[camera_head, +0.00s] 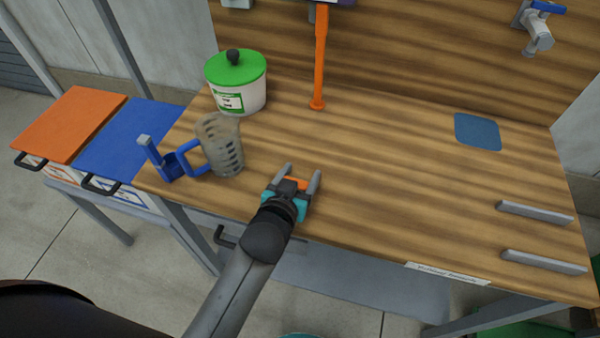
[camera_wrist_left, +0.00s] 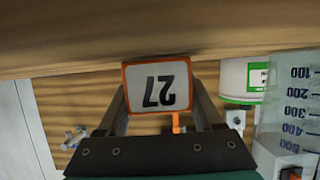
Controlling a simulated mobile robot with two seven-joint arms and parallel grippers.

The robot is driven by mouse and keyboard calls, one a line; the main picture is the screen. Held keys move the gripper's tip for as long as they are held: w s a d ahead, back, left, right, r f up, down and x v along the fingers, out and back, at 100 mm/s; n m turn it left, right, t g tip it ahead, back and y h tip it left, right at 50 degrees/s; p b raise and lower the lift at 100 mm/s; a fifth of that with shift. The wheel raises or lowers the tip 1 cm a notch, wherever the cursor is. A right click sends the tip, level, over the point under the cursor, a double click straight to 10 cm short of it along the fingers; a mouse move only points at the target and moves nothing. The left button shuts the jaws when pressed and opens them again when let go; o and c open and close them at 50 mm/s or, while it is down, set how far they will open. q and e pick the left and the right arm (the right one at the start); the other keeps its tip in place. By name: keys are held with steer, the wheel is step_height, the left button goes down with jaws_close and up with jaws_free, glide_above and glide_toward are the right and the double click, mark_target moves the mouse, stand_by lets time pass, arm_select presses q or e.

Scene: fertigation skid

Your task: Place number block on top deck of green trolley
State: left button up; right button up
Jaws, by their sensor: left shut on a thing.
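The number block (camera_wrist_left: 158,86) is a pale plate with an orange rim and a black 27, upside down in the left wrist view. My left gripper (camera_head: 303,172) is shut on it, one finger at each side. In the head view only a bit of the orange block (camera_head: 295,183) shows between the fingers, over the front left part of the wooden bench (camera_head: 400,180). I cannot tell whether the block touches the bench. A green surface (camera_head: 535,329) shows below the bench at the lower right; I cannot tell whether it is the green trolley. My right gripper is out of view.
A measuring jug (camera_head: 222,150) with a blue handle stands left of the gripper, beside a blue holder (camera_head: 165,162). Behind are a green-lidded tub (camera_head: 236,85) and an orange post (camera_head: 319,60). Two grey rails (camera_head: 535,213) lie at the right. The bench middle is clear.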

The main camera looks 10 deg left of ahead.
arm_select(q)
steer(key=o, duration=1.3)
steer(key=shift+f, duration=0.1)
steer(key=shift+o, duration=0.2)
